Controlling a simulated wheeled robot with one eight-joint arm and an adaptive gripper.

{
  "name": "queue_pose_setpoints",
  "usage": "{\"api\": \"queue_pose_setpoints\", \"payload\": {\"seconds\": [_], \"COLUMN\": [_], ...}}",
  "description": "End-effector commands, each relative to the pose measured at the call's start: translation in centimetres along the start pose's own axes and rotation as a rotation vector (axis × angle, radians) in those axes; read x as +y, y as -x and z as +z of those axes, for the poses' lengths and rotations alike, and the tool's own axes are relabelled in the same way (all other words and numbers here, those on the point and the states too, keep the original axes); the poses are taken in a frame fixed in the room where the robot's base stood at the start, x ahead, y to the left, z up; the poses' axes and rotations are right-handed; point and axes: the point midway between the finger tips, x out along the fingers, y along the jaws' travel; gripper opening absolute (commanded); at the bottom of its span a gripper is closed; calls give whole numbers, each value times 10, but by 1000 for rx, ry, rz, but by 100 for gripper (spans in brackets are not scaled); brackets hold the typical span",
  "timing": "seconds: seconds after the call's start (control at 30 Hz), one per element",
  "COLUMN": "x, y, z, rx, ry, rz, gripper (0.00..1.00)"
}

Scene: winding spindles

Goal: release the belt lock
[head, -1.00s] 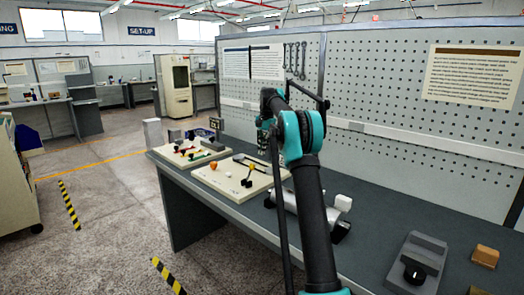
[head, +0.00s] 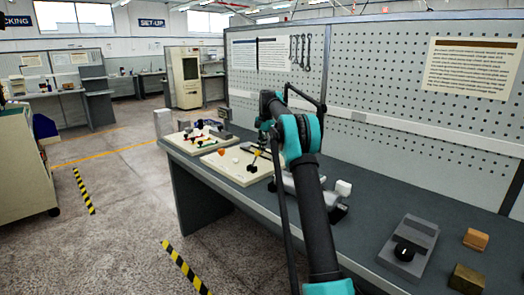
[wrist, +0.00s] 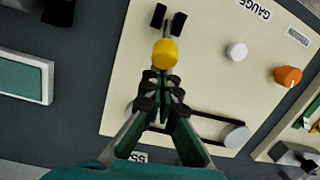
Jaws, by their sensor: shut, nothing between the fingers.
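In the wrist view, a yellow-knobbed lever (wrist: 165,52) stands on a cream board (wrist: 205,62), its rod running up between two black blocks. I cannot tell for sure that it is the belt lock. My gripper (wrist: 167,82) is shut and empty, its tips close below the yellow knob in the picture; whether they touch it is unclear. A dark belt (wrist: 190,137) runs to a pale round spindle (wrist: 236,135), its left end partly behind my fingers. In the head view the lever's yellow knob (head: 254,154) shows left of my arm.
The board also carries a white peg (wrist: 236,51) and an orange knob (wrist: 287,76). In the head view another board (head: 196,139) lies beyond it. A grey device with a black knob (head: 404,252) and small blocks stand at the right. A pegboard (head: 390,95) backs the bench.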

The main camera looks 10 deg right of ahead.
Motion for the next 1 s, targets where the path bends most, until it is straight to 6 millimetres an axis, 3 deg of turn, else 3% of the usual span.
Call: {"api": "queue_pose_setpoints", "payload": {"seconds": [0.47, 1.0], "x": [-2, -10], "y": [6, 16], "z": [12, 59], "rx": [105, 578], "ry": [9, 37], "rz": [16, 85], "gripper": [0, 0]}}
